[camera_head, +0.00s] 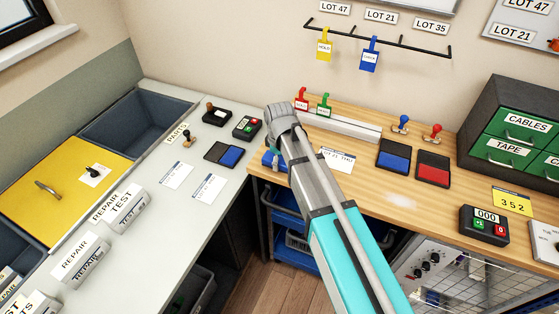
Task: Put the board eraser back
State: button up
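I cannot pick out the board eraser for certain. A blue object (270,161) shows partly at the left end of the wooden bench, beside my wrist. The arm covers part of it, and I cannot tell whether it is the eraser or whether it is held. My gripper (277,146) is at the far end of my grey and turquoise arm, over the bench's left end. Its fingers are hidden or too small to make out. Whiteboards (528,38) hang on the wall, cut off by the frame's top and right edges.
On the wooden bench (320,196) are a white strip (345,126), blue (394,157) and red (432,170) ink pads, stamps, a counter (484,225) and green drawers (521,127). Tags hang from a wall rail (385,41).

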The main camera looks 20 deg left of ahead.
aim_at(280, 159)
jog(key=o, duration=0.3)
jog(key=shift+r, duration=0.1)
notch_tip(280, 159, up, 12)
jog(key=p, duration=1.2)
dwell(0.4)
dwell(0.9)
jog(key=s+d+m, duration=0.1)
jog(key=d+m, duration=0.5)
jog(key=d, duration=0.8)
jog(key=s+d+m, duration=0.1)
jog(key=d+m, duration=0.4)
jog(key=d, duration=0.9)
jog(key=s+d+m, duration=0.1)
jog(key=d+m, duration=0.5)
jog(key=d, duration=0.7)
jog(key=shift+s+d+m, duration=0.2)
jog(key=shift+d+m, duration=0.1)
jog(key=shift+d, duration=0.1)
